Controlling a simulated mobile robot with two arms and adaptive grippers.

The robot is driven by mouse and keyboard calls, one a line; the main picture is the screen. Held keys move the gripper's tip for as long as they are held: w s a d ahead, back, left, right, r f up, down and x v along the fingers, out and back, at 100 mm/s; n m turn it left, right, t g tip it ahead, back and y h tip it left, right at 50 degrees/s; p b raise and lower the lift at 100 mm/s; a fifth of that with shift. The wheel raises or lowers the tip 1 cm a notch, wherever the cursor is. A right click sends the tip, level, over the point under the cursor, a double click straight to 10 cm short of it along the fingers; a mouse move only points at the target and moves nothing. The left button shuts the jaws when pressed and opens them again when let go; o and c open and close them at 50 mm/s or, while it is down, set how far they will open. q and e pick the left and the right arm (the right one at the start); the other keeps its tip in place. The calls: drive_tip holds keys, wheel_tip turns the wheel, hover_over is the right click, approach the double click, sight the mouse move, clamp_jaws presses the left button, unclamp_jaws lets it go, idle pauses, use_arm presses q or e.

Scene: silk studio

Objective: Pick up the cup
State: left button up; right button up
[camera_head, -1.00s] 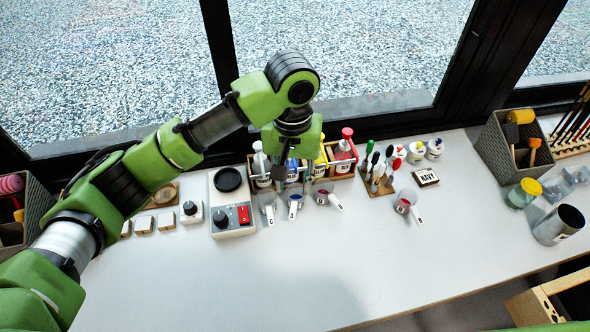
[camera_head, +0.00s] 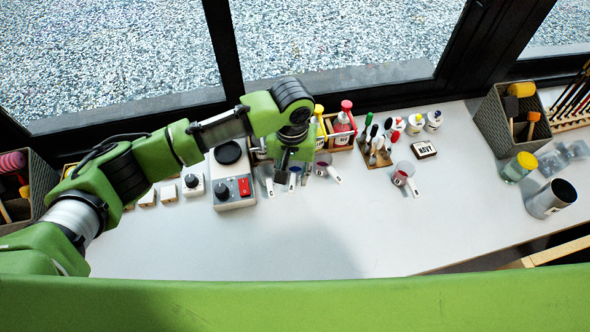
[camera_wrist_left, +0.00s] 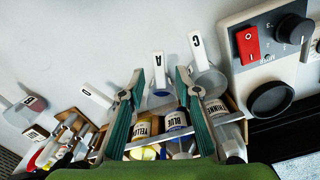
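Several small clear measuring cups with white lettered handles lie along the table: cup C (camera_head: 265,174), cup A (camera_head: 295,178), cup D (camera_head: 324,165) and cup B (camera_head: 402,175). My left gripper (camera_head: 282,179) points down by cups C and A, partly covering them. In the left wrist view my left gripper (camera_wrist_left: 160,84) is open, with nothing held. Cup A's handle (camera_wrist_left: 159,66) appears between its fingertips, and cup C (camera_wrist_left: 205,72) is just right of the right finger. Whether a finger touches a cup cannot be told. My right gripper is not in view.
Behind the cups stands a wooden rack of bottles (camera_head: 342,138), close to the gripper; the blue bottle (camera_wrist_left: 176,120) shows between the fingers. A device with a red switch (camera_head: 244,187) is to the left. The front of the table is clear.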

sight(293, 180)
use_arm(q)
drive_tip(key=shift+s+f, duration=0.1)
drive_tip(key=shift+f, duration=1.5)
clamp_jaws()
drive_tip(key=shift+r, duration=0.1)
